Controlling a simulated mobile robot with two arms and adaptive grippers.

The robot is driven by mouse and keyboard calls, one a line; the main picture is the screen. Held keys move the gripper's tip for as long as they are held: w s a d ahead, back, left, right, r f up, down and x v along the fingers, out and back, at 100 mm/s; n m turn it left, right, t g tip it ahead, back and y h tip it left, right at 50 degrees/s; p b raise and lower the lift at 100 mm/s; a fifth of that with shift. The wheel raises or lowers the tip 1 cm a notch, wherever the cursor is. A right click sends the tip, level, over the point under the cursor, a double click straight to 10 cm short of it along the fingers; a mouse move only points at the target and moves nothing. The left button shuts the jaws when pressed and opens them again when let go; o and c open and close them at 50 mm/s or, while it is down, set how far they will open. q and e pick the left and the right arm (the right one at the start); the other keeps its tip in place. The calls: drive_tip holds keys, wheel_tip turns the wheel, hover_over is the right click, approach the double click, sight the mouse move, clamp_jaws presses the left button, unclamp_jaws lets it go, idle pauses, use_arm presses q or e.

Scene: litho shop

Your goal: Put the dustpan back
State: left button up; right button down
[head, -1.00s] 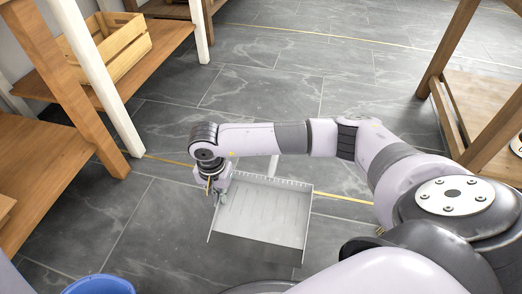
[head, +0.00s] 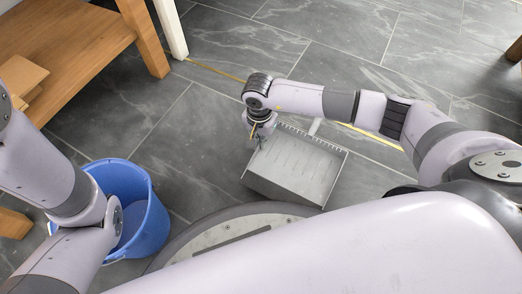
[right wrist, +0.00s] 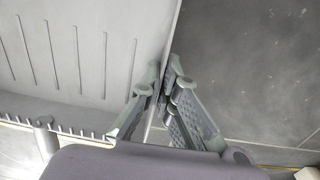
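The dustpan (head: 299,168) is a light grey metal pan with ridges on its floor and a toothed rim. In the head view it is held low, in front of my base, with its pale handle stub (head: 315,127) at the far side. My right gripper (head: 257,142) is at its left wall. In the right wrist view the fingers (right wrist: 160,92) are closed on the thin side wall of the dustpan (right wrist: 80,50), one finger on each side. In the head view my left arm comes in at the left edge; its gripper is out of view.
A blue bucket (head: 150,222) stands on the floor at the left, partly behind my left arm. A wooden shelf unit (head: 75,50) with a white post (head: 170,28) is at the upper left. The grey tiled floor (head: 340,60) beyond the dustpan is clear.

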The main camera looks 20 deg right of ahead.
wheel_tip(320, 180, down, 4)
drive_tip(key=b, duration=0.3)
drive_tip(key=shift+f, duration=0.25)
drive_tip(key=shift+r, duration=0.15)
drive_tip(key=c, duration=2.3)
unclamp_jaws()
drive_tip(key=o, duration=0.5)
wheel_tip(320, 180, up, 12)
drive_tip(key=p, duration=0.9)
